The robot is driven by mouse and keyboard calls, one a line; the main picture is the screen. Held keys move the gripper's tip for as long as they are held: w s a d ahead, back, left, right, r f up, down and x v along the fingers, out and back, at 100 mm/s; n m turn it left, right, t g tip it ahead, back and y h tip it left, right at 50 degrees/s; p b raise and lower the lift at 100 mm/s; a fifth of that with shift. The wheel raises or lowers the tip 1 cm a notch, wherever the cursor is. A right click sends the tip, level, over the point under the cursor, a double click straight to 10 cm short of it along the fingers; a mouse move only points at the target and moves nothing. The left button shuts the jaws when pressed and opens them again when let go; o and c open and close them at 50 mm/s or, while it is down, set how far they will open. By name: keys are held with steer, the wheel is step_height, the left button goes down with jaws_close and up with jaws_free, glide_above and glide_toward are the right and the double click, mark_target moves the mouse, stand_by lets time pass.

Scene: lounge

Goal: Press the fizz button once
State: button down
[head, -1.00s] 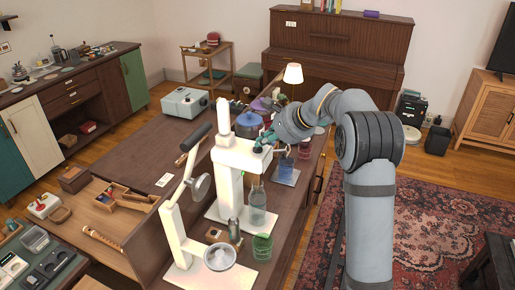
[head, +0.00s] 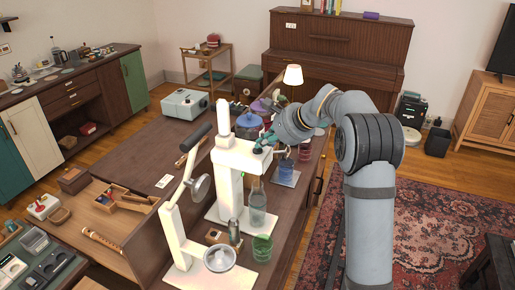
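A white soda machine (head: 230,180) stands on the wooden counter, with a clear bottle (head: 257,208) under its head. A small dark button (head: 258,149) shows on top of the head, at its right end. My gripper (head: 263,142) is small in the head view and sits right at this button. I cannot tell whether it touches it. The fingers are partly hidden by the arm and too small to show their opening.
A white lever press (head: 178,220) stands in front of the machine, with a green glass (head: 262,247) beside it. A blue glass (head: 286,166), a red glass (head: 304,150) and a blue pot (head: 249,125) stand close behind. A grey-green box (head: 185,102) is at the far end.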

steer(key=shift+r+p, duration=2.45)
steer(key=shift+r, duration=0.65)
steer(key=shift+f, duration=0.1)
